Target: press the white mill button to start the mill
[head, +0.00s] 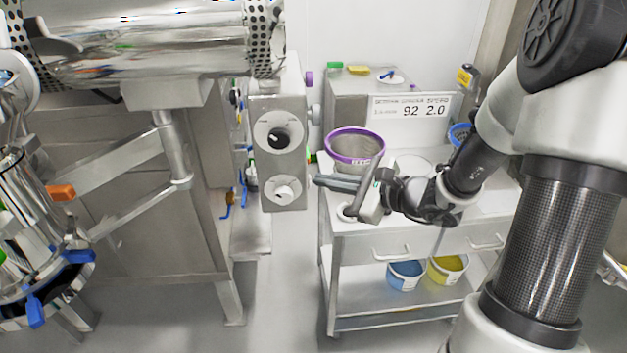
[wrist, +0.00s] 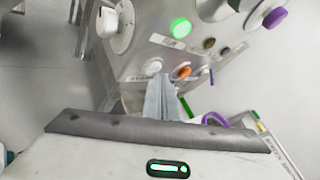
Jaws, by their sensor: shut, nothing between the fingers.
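The white button (wrist: 152,67) is on the side panel of the steel control box, below a large lit green button (wrist: 181,27) and left of an orange one (wrist: 183,72). In the head view that panel is seen edge-on and the white button cannot be made out. My gripper (head: 317,180) is shut and empty, its fingers pointing left at the lower part of the control box (head: 261,166). In the wrist view the shut fingertips (wrist: 160,80) overlap the lower edge of the white button; I cannot tell whether they touch it.
The box front carries a black knob (head: 279,138) and a white knob (head: 284,192). A purple-rimmed sieve (head: 355,147) stands on the cart (head: 350,245) close behind my gripper. Floor is clear between machine and cart.

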